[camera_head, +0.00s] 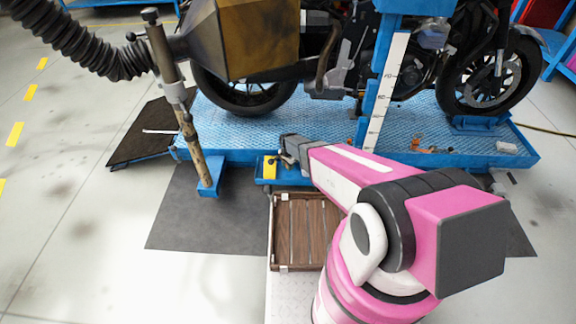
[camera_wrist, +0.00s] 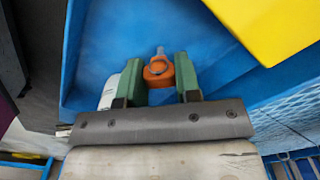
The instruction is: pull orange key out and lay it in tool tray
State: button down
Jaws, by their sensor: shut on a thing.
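The orange key (camera_wrist: 158,73) shows in the wrist view as an orange piece with a ring-like top and a small pale metal tip beyond it. My gripper (camera_wrist: 158,80) is shut on it, with one green finger on each side. A blue surface lies behind it; I cannot tell whether the key is still seated in something. In the head view my gripper (camera_head: 284,160) is at the front edge of the blue lift, and the key is hidden there. A narrow blue tray (camera_head: 262,182) lies below it; I cannot tell if this is the tool tray.
A yellow block (camera_head: 270,167) is just left of my gripper; yellow also shows in the wrist view (camera_wrist: 275,25). A brown slatted crate (camera_head: 274,235) is below. The blue lift (camera_head: 225,125) bears a motorcycle. A post (camera_head: 190,135) stands left.

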jog(key=c, duration=0.7)
grip_release()
jog(key=shift+c, duration=0.2)
jog(key=shift+r, duration=0.1)
notch_tip(320, 180, up, 11)
jog(key=s+d+r+n, duration=0.4)
jog(key=s+d+r, duration=0.5)
jog(key=r, duration=0.3)
jog(key=s+d+r+n, duration=0.5)
jog(key=s+d+r, duration=0.4)
jog(key=r, duration=0.3)
jog(key=shift+s+d, duration=0.3)
jog(key=shift+d, duration=0.25)
